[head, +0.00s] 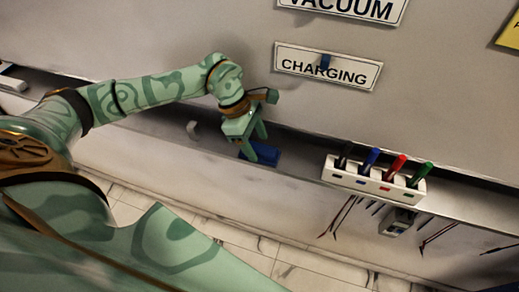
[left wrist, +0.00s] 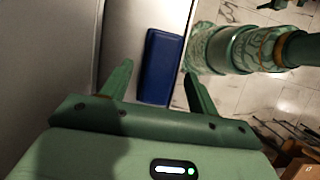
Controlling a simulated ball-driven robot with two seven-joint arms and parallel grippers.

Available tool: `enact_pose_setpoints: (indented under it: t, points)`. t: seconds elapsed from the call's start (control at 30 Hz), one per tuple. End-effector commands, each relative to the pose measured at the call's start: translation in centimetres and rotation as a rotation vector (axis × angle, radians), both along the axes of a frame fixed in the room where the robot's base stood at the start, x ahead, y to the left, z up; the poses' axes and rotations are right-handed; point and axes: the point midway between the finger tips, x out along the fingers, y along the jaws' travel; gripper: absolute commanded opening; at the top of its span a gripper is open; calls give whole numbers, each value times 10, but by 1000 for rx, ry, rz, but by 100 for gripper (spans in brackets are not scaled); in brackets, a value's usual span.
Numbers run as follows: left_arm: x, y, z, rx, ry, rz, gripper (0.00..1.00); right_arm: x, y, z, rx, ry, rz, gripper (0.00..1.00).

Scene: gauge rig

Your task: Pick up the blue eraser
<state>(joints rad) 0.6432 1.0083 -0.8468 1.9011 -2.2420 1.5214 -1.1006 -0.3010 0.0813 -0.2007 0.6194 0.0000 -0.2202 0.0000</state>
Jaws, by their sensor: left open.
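The blue eraser (head: 265,154) lies on the narrow grey ledge below the wall panel. It is a dark blue block, partly hidden by my gripper in the head view. My left gripper (head: 256,144) is open, pointing down at the eraser with its fingers just above it or around it. In the left wrist view the eraser (left wrist: 160,66) appears between the two spread fingers of my left gripper (left wrist: 158,78), beyond their tips. I cannot tell whether the fingers touch it. My right gripper is not clearly seen in either view.
A white holder (head: 374,181) with several colored markers stands on the ledge to the right of the eraser. A CHARGING sign (head: 328,67) and a VACUUM sign (head: 345,8) are on the panel above.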

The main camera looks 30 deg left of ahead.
Motion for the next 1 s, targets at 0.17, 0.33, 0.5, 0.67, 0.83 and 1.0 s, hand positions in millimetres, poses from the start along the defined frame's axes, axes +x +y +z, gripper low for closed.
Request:
enact_pose_setpoints:
  t: [0.17, 0.33, 0.5, 0.67, 0.83, 1.0]
  points:
    - [1, -4, -11, 0, -1, 0, 60, 1, 0, 1, 0, -2, 0, 36]
    - [1, -4, -11, 1, -1, 0, 60, 2, 0, 1, 0, -2, 0, 36]
    - [1, -4, -12, 1, -1, 0, 60, 2, 0, 0, 0, -3, -1, 36]
    - [1, -4, -14, 1, -1, 0, 60, 2, 0, -2, 0, -2, -1, 36]
    - [1, -4, -16, 1, 1, 1, 60, 1, 0, -3, 0, -2, -1, 36]
    - [1, -4, -16, 1, 0, 0, 60, 1, 0, -3, 1, -2, -1, 36]
